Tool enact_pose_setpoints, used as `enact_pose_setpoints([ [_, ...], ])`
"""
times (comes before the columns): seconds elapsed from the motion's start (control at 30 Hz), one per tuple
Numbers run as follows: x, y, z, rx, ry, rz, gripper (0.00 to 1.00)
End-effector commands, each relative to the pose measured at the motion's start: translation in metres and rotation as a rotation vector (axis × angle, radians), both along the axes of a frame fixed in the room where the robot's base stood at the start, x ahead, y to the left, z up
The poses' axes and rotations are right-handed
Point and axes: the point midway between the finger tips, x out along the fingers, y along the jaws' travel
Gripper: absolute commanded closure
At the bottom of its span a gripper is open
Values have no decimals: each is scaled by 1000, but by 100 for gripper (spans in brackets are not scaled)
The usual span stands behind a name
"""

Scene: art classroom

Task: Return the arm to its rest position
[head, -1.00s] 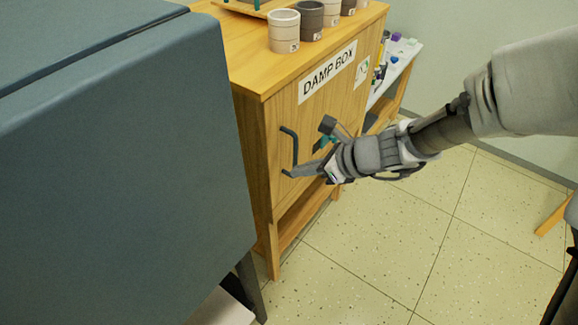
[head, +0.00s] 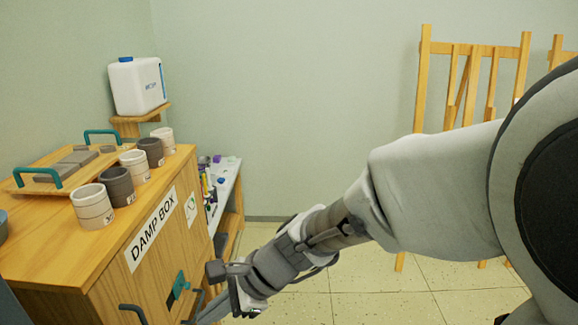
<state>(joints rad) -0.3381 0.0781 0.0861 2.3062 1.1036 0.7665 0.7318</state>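My gripper (head: 206,294) is at the bottom of the head view, low in front of the damp box (head: 150,284). Its two fingers are spread apart, with nothing visible between them. My arm reaches in from the right edge, stretched out toward the box. The box is a wooden cabinet with a "DAMP BOX" label. Its dark handle (head: 132,310) shows left of the gripper, and a teal latch-like piece (head: 178,286) is close beside the fingers. I cannot tell whether the fingers touch the front.
Several cups (head: 93,207) and a teal-handled tray (head: 25,187) stand on the box. A white jug (head: 137,86) sits on a wall shelf. A low shelf unit (head: 230,192) stands beyond. Wooden easels (head: 423,90) stand at right. Floor (head: 385,306) between is clear.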

Motion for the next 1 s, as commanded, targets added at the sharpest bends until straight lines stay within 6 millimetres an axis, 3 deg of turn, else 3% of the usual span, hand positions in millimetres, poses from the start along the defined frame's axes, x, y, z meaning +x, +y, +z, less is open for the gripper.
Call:
enact_pose_setpoints([
  [0.1, -3, -41, 23, -76, -202, 138, 100],
  [0.4, -22, -147, 59, -380, -616, 492, 100],
  [0.7, -50, -247, 84, -763, -833, 801, 100],
  [0.87, -66, -289, 101, -946, -865, 931, 100],
  [0.9, -64, -286, 117, -933, -862, 930, 100],
  [1.0, -64, -285, 137, -928, -861, 928, 100],
])
